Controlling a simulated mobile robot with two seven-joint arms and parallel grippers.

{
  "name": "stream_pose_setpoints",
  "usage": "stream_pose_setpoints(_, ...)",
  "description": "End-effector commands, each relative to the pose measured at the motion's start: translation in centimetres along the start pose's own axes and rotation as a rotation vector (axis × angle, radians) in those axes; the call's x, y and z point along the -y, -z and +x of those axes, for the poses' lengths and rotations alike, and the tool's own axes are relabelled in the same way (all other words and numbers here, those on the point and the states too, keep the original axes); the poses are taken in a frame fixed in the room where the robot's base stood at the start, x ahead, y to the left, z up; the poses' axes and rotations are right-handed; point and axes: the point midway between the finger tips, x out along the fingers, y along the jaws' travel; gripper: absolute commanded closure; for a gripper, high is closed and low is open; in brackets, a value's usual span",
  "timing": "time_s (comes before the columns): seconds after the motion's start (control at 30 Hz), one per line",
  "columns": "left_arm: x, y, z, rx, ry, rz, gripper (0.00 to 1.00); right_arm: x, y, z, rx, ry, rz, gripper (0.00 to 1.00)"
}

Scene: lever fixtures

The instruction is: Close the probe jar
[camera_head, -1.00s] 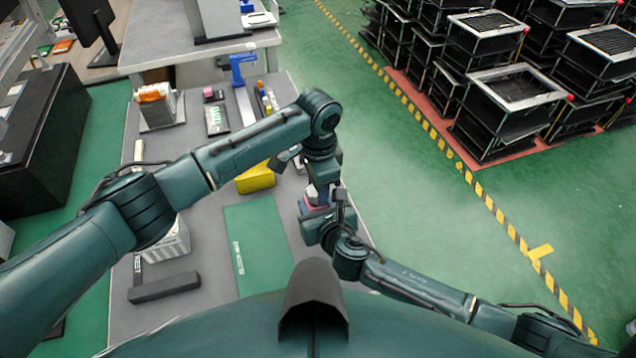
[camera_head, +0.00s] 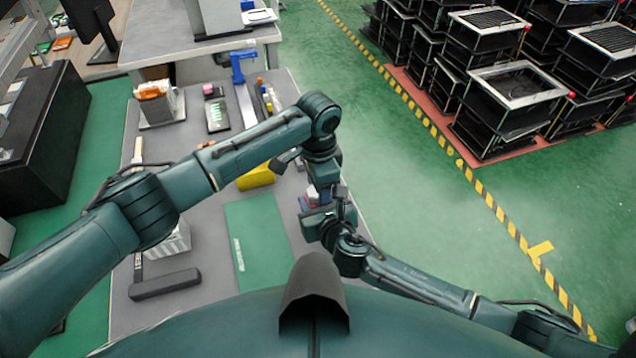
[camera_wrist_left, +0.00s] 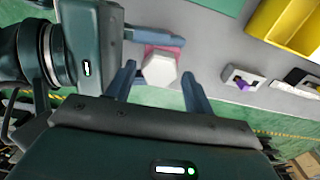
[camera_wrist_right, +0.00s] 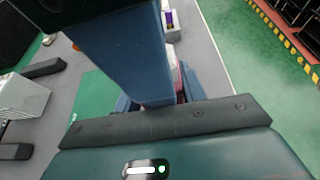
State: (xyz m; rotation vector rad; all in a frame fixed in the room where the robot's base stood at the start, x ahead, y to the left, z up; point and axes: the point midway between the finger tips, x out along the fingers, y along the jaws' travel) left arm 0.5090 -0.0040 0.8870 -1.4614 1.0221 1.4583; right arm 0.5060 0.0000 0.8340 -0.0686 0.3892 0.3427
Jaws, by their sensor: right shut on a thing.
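The probe jar (camera_head: 312,196) is pink with a white hexagonal lid (camera_wrist_left: 160,70) on top, seen from above in the left wrist view. Its pink body shows as a rim around the lid (camera_wrist_left: 163,50). My right gripper (camera_wrist_left: 157,38) comes in from the left in that view and is shut on the jar's body. My left gripper (camera_wrist_left: 158,85) is above the jar, open, with a finger on each side of the lid and small gaps visible. In the head view both grippers hide most of the jar. In the right wrist view a blue part blocks most of the jar.
A green mat (camera_head: 258,240), a yellow bin (camera_head: 256,178) and a dark bar (camera_head: 165,284) are on the grey table. A white fixture with a purple piece (camera_wrist_left: 243,80) stands near the jar. Stacked black crates (camera_head: 510,90) stand on the floor at right.

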Motion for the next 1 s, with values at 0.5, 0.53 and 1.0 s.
stream_pose_setpoints(0.5, -0.2, 0.2, -2.5, -0.005, -0.003, 0.006, 0.38, 0.1, 0.1, 0.0, -0.001, 0.002, 0.0, 1.0)
stream_pose_setpoints(0.53, -0.2, 0.2, -3.0, -0.005, -0.003, 0.006, 0.38, 0.1, 0.1, 0.0, -0.002, 0.002, 0.0, 1.0)
stream_pose_setpoints(1.0, -0.1, 0.1, -4.5, -0.001, -0.001, 0.001, 0.37, 0.1, 0.1, 0.0, -0.001, 0.001, 0.0, 1.0)
